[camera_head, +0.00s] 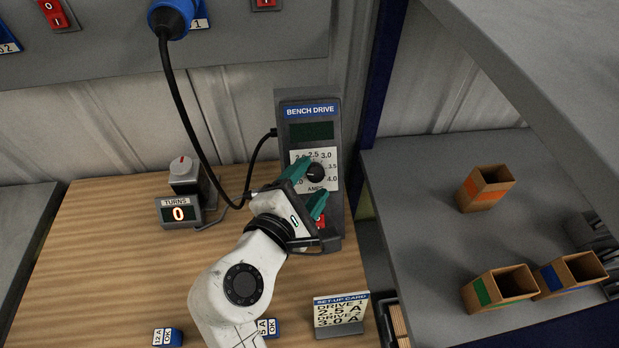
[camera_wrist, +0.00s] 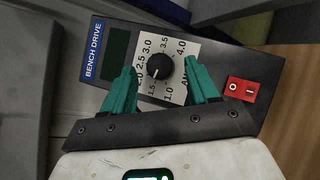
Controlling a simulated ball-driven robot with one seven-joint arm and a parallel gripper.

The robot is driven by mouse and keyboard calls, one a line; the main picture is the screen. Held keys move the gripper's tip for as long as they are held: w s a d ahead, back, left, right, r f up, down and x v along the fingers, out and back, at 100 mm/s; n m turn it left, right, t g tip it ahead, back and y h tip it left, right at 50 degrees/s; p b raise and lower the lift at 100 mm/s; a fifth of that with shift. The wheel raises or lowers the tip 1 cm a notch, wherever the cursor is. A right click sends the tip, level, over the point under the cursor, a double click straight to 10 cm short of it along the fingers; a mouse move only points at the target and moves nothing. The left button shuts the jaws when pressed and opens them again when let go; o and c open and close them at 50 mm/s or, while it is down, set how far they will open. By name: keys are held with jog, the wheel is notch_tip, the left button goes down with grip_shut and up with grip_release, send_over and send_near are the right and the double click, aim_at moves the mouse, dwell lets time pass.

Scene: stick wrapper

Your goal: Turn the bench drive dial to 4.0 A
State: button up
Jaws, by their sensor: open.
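The bench drive (camera_head: 309,111) is a grey box with a blue label, a dark display (camera_head: 311,131) and a white AMPS scale running up to 4.0. Its round black dial (camera_head: 315,173) also shows in the wrist view (camera_wrist: 160,67). There the dial's white pointer line aims down-left, near the 1.5 and 2.0 marks. My gripper (camera_head: 311,185) is open, with its teal fingers on either side of the dial in the wrist view. I cannot tell whether they touch it. A red rocker switch (camera_wrist: 241,89) sits below the dial, mostly hidden by my gripper in the head view.
A TURNS counter (camera_head: 179,213) reading 0 stands left on the wooden bench (camera_head: 100,270). A black cable (camera_head: 187,125) hangs near my arm. A set-up card (camera_head: 341,316) stands in front, reading 2.5 A and 3.0 A. Cardboard bins (camera_head: 499,287) sit on the right shelf.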

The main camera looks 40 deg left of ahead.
jog(key=shift+w+a, duration=0.1)
jog(key=shift+w, duration=0.2)
jog(key=shift+f, duration=0.1)
jog(key=c, duration=1)
jog(key=shift+p, duration=0.3)
